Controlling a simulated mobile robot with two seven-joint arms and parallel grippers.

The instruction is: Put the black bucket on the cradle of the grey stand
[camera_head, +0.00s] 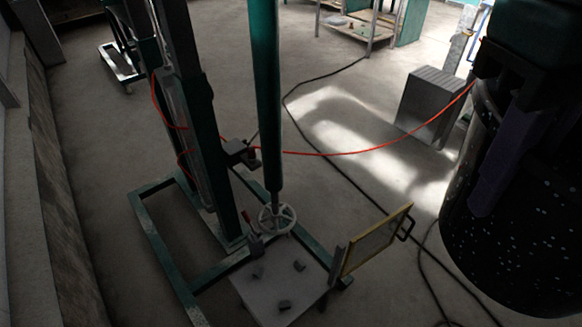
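The black bucket (515,235) is large and close at the right edge, dark with pale speckles, partly cut off. My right gripper (505,140) is at its upper part, with a dark finger lying along its outer wall; the other finger is hidden. The bucket appears held above the floor. A dark green stand with a tall column (266,100) is at centre left. At its foot is a grey plate (262,307) with several small blocks, which looks like the cradle, and nothing stands on it. The bucket is to the right of this plate, apart from it. My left gripper is out of view.
A yellow-framed panel (375,243) with a black handle stands up at the plate's right side. A red hose (340,154) crosses behind. A grey box (430,105) and black cables lie on the floor.

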